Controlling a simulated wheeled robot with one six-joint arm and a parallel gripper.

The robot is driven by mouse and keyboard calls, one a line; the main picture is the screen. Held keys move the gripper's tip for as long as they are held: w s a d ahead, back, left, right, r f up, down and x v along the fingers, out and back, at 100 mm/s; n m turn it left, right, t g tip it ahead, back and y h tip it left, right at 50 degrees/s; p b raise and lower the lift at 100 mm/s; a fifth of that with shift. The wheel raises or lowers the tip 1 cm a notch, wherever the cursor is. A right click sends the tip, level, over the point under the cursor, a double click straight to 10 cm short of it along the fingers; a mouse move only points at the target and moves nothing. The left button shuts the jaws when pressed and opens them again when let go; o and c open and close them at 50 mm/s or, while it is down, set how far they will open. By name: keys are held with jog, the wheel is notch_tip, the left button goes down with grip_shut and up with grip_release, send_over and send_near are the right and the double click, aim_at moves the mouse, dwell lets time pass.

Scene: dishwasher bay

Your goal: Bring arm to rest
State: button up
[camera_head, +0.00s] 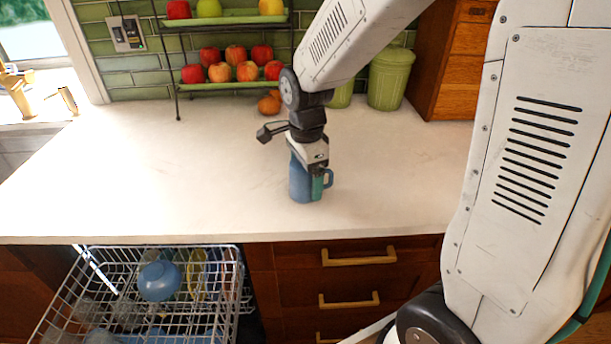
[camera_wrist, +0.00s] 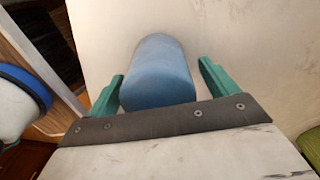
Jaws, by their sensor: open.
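A blue mug (camera_head: 300,184) stands upright on the white counter (camera_head: 400,190), near its front edge, with its handle to the right. My gripper (camera_head: 308,178) points down over the mug from above. In the wrist view the mug (camera_wrist: 158,75) lies between the two green fingers of my gripper (camera_wrist: 162,85). The fingers are apart, with a visible gap on each side of the mug. The mug's handle is hidden in the wrist view.
The pulled-out dishwasher rack (camera_head: 215,250) below the counter holds a blue bowl (camera_head: 159,280) and other dishes. A two-tier fruit stand (camera_head: 225,87) with apples and green canisters (camera_head: 390,80) stand behind my arm. The counter is clear left of the mug.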

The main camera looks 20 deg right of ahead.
notch_tip(320, 180, up, 8)
jog(key=shift+f, duration=0.25)
jog(key=shift+s+r+n, duration=0.3)
jog(key=s+d+r+n, duration=0.1)
jog(key=s+r+n, duration=0.1)
jog(key=s+n, duration=0.6)
jog(key=s+d+r+n+t, duration=0.1)
jog(key=s+r+n, duration=0.2)
jog(key=s+n, duration=0.6)
jog(key=s, duration=0.4)
jog(key=shift+s+d+r, duration=0.15)
jog(key=shift+s, duration=0.1)
